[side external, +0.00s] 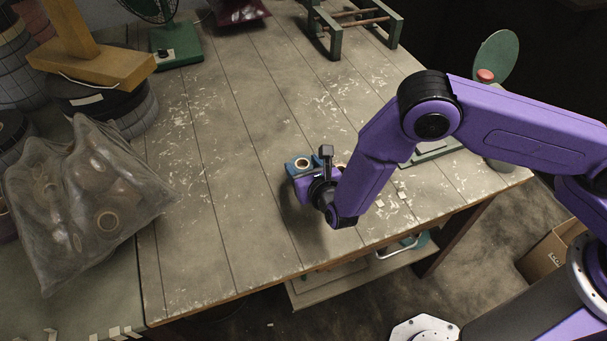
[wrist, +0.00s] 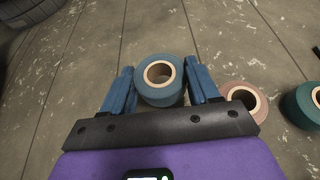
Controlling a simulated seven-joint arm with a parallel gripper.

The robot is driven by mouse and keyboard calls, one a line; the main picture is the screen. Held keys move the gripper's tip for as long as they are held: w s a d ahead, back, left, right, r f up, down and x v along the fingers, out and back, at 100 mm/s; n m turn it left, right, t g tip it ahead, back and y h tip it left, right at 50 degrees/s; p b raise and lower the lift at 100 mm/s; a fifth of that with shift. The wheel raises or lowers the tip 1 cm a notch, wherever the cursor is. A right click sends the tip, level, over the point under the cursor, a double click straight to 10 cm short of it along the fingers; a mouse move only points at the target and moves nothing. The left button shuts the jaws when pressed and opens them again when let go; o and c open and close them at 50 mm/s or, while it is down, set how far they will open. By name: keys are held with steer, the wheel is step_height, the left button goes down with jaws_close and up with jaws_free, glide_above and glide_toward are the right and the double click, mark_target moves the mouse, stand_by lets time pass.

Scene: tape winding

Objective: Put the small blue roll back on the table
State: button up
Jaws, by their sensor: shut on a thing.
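The small blue roll (wrist: 153,94) has a pale core and sits between the two blue fingers of my gripper (wrist: 160,86) in the wrist view. The fingers are shut on it from both sides. In the side external view the blue roll (side external: 291,165) shows at the end of my gripper (side external: 299,170), over the middle of the wooden table (side external: 235,120). Whether the roll touches the tabletop or is a little above it, I cannot tell.
A pinkish-brown roll (wrist: 243,98) is close right of my gripper, and a green roll (wrist: 302,102) lies farther right. A plastic bag of rolls (side external: 85,200) lies at the left. A green frame (side external: 355,22) stands at the back. The tabletop left of my gripper is clear.

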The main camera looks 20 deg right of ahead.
steer(key=shift+w+a+f, duration=0.1)
steer(key=shift+f, duration=1.55)
steer(key=shift+f, duration=0.1)
steer(key=o, duration=1.1)
steer(key=shift+o, duration=0.2)
steer(key=shift+s+r, duration=0.25)
steer(key=shift+s, duration=0.05)
steer(key=v, duration=1.1)
steer(key=shift+s+r, duration=0.1)
steer(key=shift+s, duration=0.05)
